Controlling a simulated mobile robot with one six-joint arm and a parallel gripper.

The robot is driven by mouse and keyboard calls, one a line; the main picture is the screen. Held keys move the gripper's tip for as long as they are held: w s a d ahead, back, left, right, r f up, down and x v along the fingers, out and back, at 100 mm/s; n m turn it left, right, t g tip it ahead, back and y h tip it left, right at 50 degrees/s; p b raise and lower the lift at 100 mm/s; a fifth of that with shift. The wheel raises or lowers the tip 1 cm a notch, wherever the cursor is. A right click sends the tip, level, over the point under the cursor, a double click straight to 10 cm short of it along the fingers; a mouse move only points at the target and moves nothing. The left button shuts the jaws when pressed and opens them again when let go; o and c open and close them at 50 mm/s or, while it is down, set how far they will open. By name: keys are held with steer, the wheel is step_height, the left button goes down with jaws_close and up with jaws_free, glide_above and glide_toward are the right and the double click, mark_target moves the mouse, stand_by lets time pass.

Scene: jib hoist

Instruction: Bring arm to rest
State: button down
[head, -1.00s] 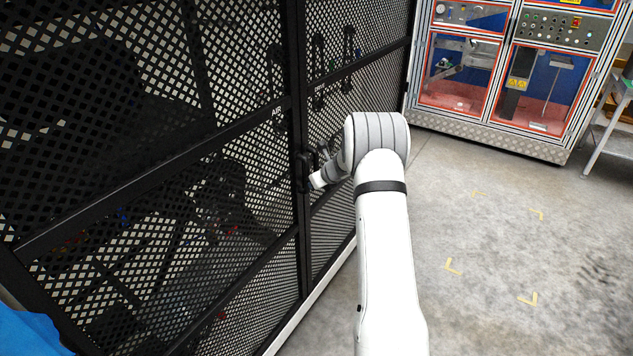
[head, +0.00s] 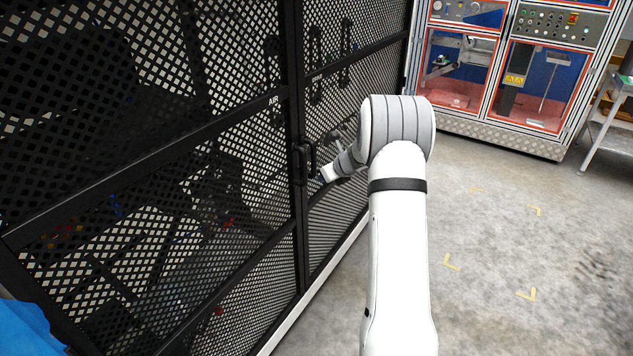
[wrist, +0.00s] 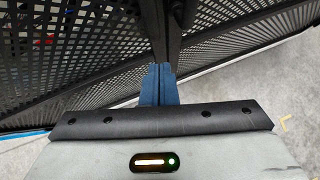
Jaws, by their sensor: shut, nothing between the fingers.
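My arm reaches forward from the bottom of the head view, and its elbow hides part of the wrist links. In the wrist view my gripper (wrist: 160,85) is shut, its blue-grey fingers together with nothing between them. The fingers point toward the dark post where the mesh doors (head: 185,190) meet. A black door handle (head: 304,163) is on that post in the head view, just left of my wrist. The wrist looks apart from the handle. The fingertips do not show clearly in the head view.
The black mesh cage fills the left side, close to my arm. A framed test cabinet (head: 510,75) stands at the back right, with a grey bench (head: 608,125) beside it. The concrete floor (head: 500,230) on the right is clear, with yellow corner marks.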

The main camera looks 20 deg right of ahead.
steer(key=s+a+r+m+t+h, duration=0.1)
steer(key=s+r+m+h, duration=0.2)
steer(key=s+r+m, duration=0.55)
steer(key=s+a+r+m+t+h, duration=0.15)
steer(key=s+r+m+h, duration=0.3)
steer(key=r+m, duration=0.7)
steer(key=s+a+f+m+g+y, duration=0.1)
steer(key=s+a+m, duration=0.4)
steer(key=s, duration=0.5)
steer(key=s+a+f+m+g+y, duration=0.2)
steer(key=s+a+f+m+g, duration=0.1)
steer(key=s+m, duration=0.5)
steer(key=s+a+f+m+g+y, duration=0.1)
steer(key=s+a+m, duration=0.5)
steer(key=s, duration=0.6)
steer(key=f+m+g, duration=0.1)
steer(key=g, duration=0.1)
steer(key=shift+s+a+g+b, duration=0.3)
steer(key=shift+s+g+b, duration=0.05)
steer(key=shift+b, duration=0.05)
steer(key=shift+y, duration=0.25)
